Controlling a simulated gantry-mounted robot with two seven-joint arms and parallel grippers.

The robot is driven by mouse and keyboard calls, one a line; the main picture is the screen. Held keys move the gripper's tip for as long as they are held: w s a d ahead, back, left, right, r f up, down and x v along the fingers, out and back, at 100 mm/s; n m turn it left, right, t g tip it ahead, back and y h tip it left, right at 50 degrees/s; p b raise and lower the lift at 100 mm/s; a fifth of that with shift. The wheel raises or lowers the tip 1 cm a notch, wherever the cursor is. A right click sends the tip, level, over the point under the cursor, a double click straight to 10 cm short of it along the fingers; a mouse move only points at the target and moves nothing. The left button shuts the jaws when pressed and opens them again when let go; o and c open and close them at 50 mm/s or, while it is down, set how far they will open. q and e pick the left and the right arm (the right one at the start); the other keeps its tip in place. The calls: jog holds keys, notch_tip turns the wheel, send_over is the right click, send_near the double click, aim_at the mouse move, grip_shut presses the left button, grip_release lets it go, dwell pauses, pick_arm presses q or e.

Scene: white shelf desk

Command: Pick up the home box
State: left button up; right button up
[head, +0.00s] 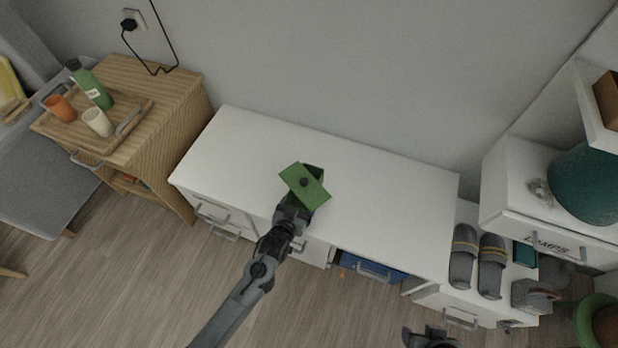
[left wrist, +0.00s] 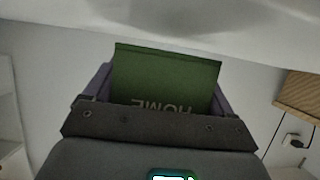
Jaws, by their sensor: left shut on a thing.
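The home box is green (head: 315,194), with a dark round spot on its top face, and shows over the front part of the white desk (head: 390,190). It also fills the middle of the left wrist view (left wrist: 165,80), with the word HOME upside down on its face. My left gripper (head: 296,207) is shut on the box, with a finger at each side in the left wrist view. I cannot tell whether the box touches the desk. My right gripper (head: 430,338) is partly in view at the bottom edge of the head view, away from the box; its jaws are unclear.
The desk top around the box is clear. A wooden cabinet at left holds a tray (head: 75,142) with a green bottle (head: 92,88) and two cups. Slippers (head: 490,262) and a low white cabinet stand at right. A blue box (head: 372,266) sits under the desk.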

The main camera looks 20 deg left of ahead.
pick_arm(q)
jog(key=s+p, duration=0.8)
jog(key=s, duration=0.6)
jog(key=shift+s+a, duration=0.35)
jog(key=shift+s, duration=0.05)
jog(key=shift+r, duration=0.15)
